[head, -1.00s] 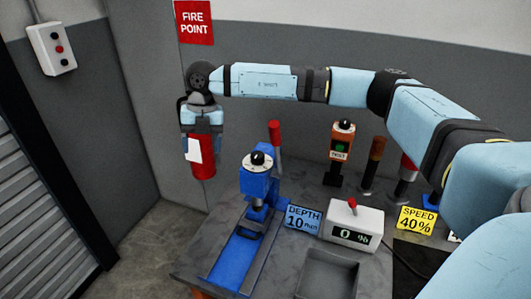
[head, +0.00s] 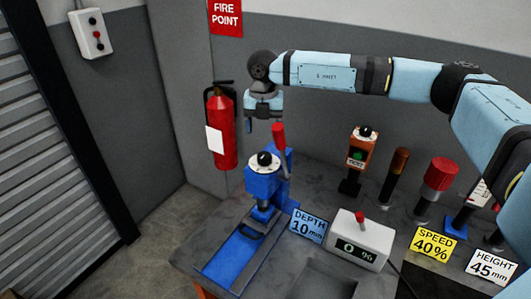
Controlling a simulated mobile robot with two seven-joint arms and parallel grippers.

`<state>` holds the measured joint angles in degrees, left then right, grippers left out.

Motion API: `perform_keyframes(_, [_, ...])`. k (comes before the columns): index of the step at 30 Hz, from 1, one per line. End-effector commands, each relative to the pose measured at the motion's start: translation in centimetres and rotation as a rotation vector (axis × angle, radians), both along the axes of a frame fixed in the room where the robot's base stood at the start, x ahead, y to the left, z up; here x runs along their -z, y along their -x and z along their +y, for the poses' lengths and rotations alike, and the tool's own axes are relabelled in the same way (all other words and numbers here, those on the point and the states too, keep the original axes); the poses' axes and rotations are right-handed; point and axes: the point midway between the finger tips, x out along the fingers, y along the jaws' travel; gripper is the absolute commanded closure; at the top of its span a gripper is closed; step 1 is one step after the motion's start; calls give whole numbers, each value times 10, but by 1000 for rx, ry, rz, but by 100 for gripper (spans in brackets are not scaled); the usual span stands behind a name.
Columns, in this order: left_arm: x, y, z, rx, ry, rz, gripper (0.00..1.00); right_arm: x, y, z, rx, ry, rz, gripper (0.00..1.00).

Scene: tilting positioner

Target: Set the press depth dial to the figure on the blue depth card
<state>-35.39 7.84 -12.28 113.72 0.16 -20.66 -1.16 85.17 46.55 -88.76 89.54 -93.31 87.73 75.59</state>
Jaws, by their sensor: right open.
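I cannot read any scale at the knob. The blue depth card (head: 308,226) stands right of the press and reads "DEPTH 10 mm". My right gripper (head: 264,124) points down behind and above the knob in the picture, apart from it. It is open and seems empty; the tip by the lever is partly hidden. My left gripper is not in view.
A white box (head: 359,240) with a red toggle reads 0 %. Yellow speed (head: 433,244) and white height (head: 491,267) cards stand right. An orange test box (head: 361,147) and several upright tools stand behind. A fire extinguisher (head: 222,131) hangs on the wall.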

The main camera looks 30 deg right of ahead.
Motion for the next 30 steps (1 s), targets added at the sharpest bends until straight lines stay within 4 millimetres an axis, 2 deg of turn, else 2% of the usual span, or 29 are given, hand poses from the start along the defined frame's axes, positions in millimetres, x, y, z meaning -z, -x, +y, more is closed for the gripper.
perform_keyframes(1, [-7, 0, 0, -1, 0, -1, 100, 9, 1, 0, 0, 2, 4, 30])
perform_keyframes(9, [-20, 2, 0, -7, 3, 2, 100, 65, 0, 0, 0, 1, 3, 30])
perform_keyframes(15, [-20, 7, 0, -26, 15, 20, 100, 91, 0, 0, 0, 0, 1, 30])
perform_keyframes(20, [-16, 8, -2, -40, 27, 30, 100, 100, 0, 0, 0, 0, 0, 30])
perform_keyframes(27, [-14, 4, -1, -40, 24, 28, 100, 101, 0, 0, 0, 0, 0, 30])
perform_keyframes(28, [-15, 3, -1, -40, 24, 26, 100, 100, 0, 0, 0, 0, 0, 35])
perform_keyframes(30, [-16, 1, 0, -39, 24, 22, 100, 100, 0, 0, 0, 0, 0, 51])
